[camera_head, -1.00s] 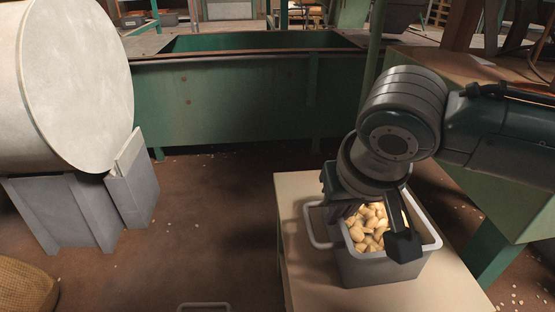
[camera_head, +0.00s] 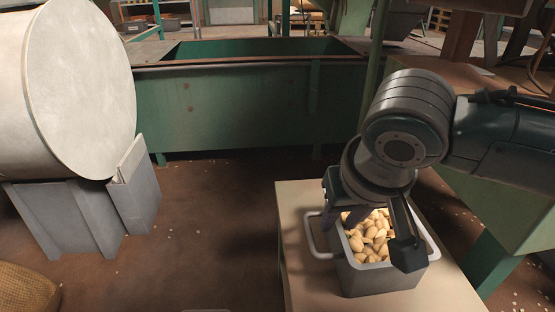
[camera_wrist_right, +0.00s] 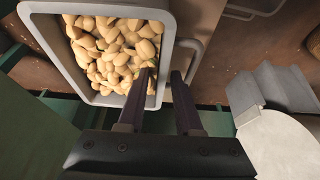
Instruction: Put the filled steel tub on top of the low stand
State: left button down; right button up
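The steel tub (camera_head: 390,279), filled with pale nuts, sits upright on a pale-topped stand (camera_head: 300,288); I see no clear gap under it. It also fills the upper left of the right wrist view (camera_wrist_right: 93,100). My right gripper (camera_head: 352,217) is over the tub's left side, near its side handle (camera_head: 319,238). In the right wrist view its fingers (camera_wrist_right: 162,72) straddle the tub's rim, one over the nuts, one outside the wall. I cannot tell whether they press on the wall. My left gripper is not in view.
A green trough (camera_head: 240,108) stands across the back. A large pale drum (camera_head: 68,90) on grey supports is at left. A woven sack (camera_head: 25,290) lies at lower left. A green-legged machine (camera_head: 510,195) is close at right. The floor in the middle is mostly clear.

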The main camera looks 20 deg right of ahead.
jog(key=d+p+v, duration=0.1)
jog(key=p+v, duration=0.5)
jog(key=v, duration=0.4)
jog(key=s+a+n+y, duration=0.3)
jog(key=s+a, duration=0.3)
jog(key=s, duration=0.3)
jog(key=s+d+n+h, duration=0.1)
jog(key=s+d, duration=0.3)
jog(key=s, duration=0.3)
jog(key=shift+s+d+r+n+g+h, duration=0.25)
jog(key=shift+d+r+n+g+h, duration=0.1)
jog(key=shift+r+g, duration=0.1)
